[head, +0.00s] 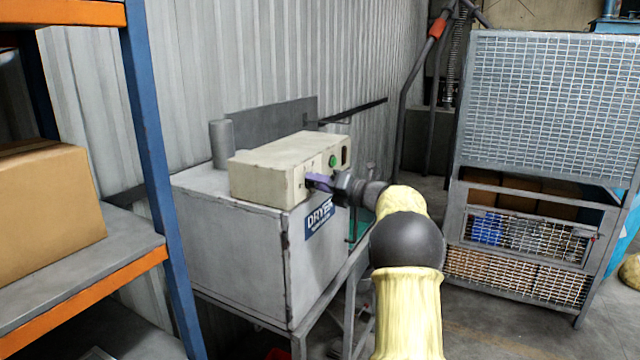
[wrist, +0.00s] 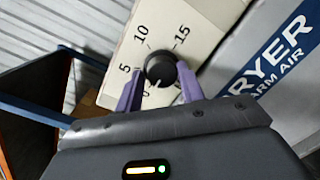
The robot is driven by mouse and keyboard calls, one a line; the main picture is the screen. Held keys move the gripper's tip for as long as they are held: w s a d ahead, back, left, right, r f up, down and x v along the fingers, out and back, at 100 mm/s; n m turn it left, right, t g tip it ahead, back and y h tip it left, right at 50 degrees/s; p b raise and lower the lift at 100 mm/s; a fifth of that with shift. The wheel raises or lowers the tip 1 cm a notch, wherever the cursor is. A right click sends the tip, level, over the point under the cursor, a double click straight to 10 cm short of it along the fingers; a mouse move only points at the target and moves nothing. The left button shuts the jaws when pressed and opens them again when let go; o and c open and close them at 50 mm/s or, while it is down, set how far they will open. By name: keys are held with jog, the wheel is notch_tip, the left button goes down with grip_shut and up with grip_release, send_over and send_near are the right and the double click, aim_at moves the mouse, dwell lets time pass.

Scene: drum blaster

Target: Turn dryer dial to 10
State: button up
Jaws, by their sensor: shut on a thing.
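The dryer (head: 240,245) is a grey metal cabinet with a beige control box (head: 270,172) on top. Its dial (wrist: 160,67) is a round black knob on the beige panel, with the numbers 0, 5, 10 and 15 around it. A pale mark shows at the knob's lower edge, on the side of the 0; its exact reading is hard to tell. My gripper (head: 318,181) reaches the panel from the right in the head view, hiding the dial there. In the wrist view its two purple fingers (wrist: 160,74) stand either side of the knob, shut on it.
A green button (head: 332,160) is on the panel right of my gripper. A blue and orange rack (head: 160,170) with a cardboard box (head: 48,200) stands at the left. A wire mesh cage (head: 560,110) stands at the right, with open floor before it.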

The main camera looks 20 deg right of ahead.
jog(key=shift+d+f+m, duration=0.1)
jog(key=shift+d+m, duration=0.05)
jog(key=shift+m, duration=0.25)
jog(key=m+g+p, duration=0.1)
jog(key=m+p, duration=0.6)
jog(key=m+g+y+p, duration=0.1)
jog(key=m+p, duration=0.5)
jog(key=m, duration=0.1)
jog(key=m+g+y+p, duration=0.1)
jog(key=m+p, duration=0.5)
jog(key=p, duration=0.1)
jog(key=shift+w+d+f+m+p, duration=0.2)
jog(key=shift+m+p, duration=0.1)
jog(key=shift+m, duration=0.1)
jog(key=shift+s, duration=0.15)
jog(key=shift+c, duration=0.6)
jog(key=o, duration=1)
jog(key=shift+a+r, duration=0.1)
jog(key=shift+r, duration=0.1)
jog(key=shift+c, duration=0.2)
jog(key=shift+r, duration=0.1)
